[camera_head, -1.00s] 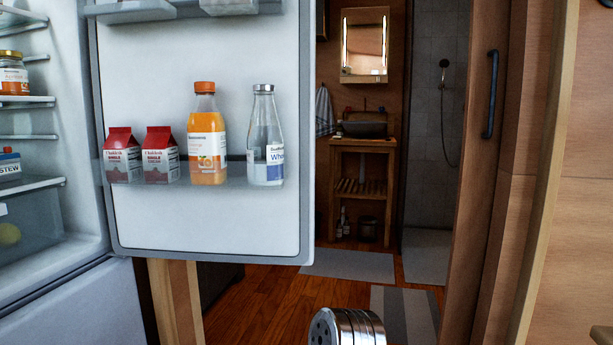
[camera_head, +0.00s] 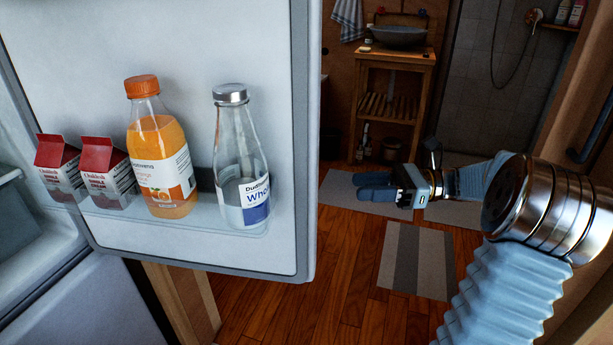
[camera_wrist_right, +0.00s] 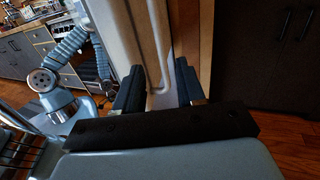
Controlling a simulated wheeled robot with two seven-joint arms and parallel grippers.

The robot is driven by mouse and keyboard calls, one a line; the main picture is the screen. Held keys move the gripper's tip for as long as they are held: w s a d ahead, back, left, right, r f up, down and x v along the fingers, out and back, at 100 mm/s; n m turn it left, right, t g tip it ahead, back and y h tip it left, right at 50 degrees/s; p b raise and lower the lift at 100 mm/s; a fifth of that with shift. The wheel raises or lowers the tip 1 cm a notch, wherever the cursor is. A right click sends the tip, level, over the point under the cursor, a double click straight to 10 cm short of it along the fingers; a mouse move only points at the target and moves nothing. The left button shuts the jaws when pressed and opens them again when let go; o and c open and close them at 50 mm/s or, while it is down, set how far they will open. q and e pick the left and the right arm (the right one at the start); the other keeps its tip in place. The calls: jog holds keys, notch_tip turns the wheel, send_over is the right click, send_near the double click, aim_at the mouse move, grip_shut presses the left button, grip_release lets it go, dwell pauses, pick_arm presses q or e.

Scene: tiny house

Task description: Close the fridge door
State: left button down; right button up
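The fridge door (camera_head: 270,50) stands wide open in the head view, its inner side facing me. Its shelf holds red cartons, an orange juice bottle and a clear bottle. Part of the fridge body (camera_head: 30,240) shows at the left; the handle is not visible. My right gripper (camera_head: 358,186) reaches in from the right, fingers pointing left, just right of the door's free edge in the picture. In the right wrist view its fingers (camera_wrist_right: 158,88) are apart, with a pale edge beyond the gap; I cannot tell whether they touch it. My left gripper is out of view.
Behind the gripper stand a wooden washstand (camera_head: 394,82) with a basin and a tiled shower. A striped mat (camera_head: 414,262) lies on the wooden floor. A wooden door frame (camera_head: 590,100) is close on the right.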

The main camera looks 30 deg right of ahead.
jog(key=x, duration=1.3)
jog(key=shift+p, duration=0.3)
grip_shut()
